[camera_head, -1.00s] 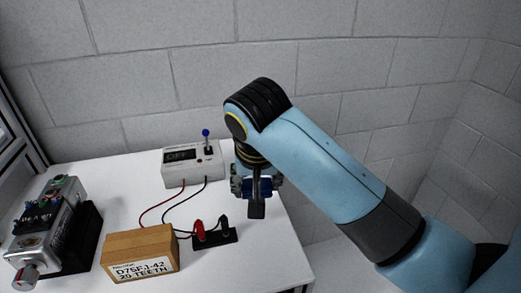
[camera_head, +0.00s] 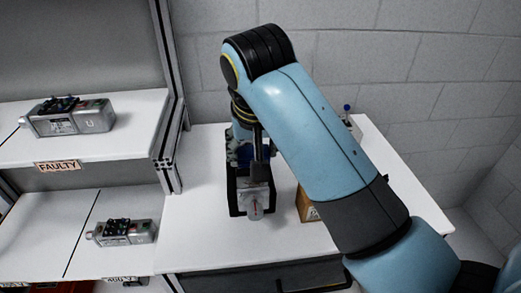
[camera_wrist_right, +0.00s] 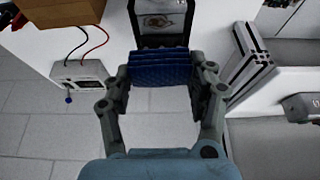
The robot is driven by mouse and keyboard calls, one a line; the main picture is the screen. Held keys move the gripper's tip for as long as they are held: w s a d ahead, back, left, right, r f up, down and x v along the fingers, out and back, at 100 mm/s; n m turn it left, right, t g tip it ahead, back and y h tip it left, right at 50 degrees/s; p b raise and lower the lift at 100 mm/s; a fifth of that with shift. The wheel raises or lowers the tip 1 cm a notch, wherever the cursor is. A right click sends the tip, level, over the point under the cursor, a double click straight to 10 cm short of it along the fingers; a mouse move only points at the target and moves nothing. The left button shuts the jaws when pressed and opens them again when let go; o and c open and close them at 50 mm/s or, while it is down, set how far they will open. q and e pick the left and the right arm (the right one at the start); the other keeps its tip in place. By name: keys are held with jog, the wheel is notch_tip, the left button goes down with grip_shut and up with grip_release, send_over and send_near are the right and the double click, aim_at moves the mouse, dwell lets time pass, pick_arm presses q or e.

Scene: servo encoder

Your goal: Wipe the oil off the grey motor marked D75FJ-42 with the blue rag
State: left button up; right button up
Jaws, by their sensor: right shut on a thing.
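The grey motor (camera_head: 254,197) sits in a black cradle on the white table, its end with a red mark facing the front. My right gripper (camera_head: 257,172) hangs over it and hides much of its top. In the right wrist view my right gripper (camera_wrist_right: 162,72) is shut on the folded blue rag (camera_wrist_right: 160,67). The motor's grey face (camera_wrist_right: 160,22) shows just past the rag, with a brownish smear on it. Contact between rag and motor cannot be told. The marking D75FJ-42 cannot be read. My left gripper is out of view.
A cardboard box (camera_head: 305,206) stands right of the motor, partly behind my arm. A switch box with a blue-knobbed lever (camera_wrist_right: 84,76) has red and black wires. Left are shelves with other grey motors (camera_head: 68,117) (camera_head: 124,232), one shelf labelled FAULTY (camera_head: 58,166), and a metal post (camera_head: 170,110).

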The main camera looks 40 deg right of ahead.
jog(key=shift+w+a+r, duration=0.15)
jog(key=shift+a+r, duration=0.1)
jog(key=shift+r, duration=0.1)
jog(key=shift+d+f, duration=0.25)
jog(key=shift+f, duration=0.5)
jog(key=shift+a+f, duration=0.1)
jog(key=shift+f, duration=1.3)
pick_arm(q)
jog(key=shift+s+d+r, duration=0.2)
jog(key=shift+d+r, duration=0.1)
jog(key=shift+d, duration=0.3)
pick_arm(e)
jog(key=shift+f, duration=0.25)
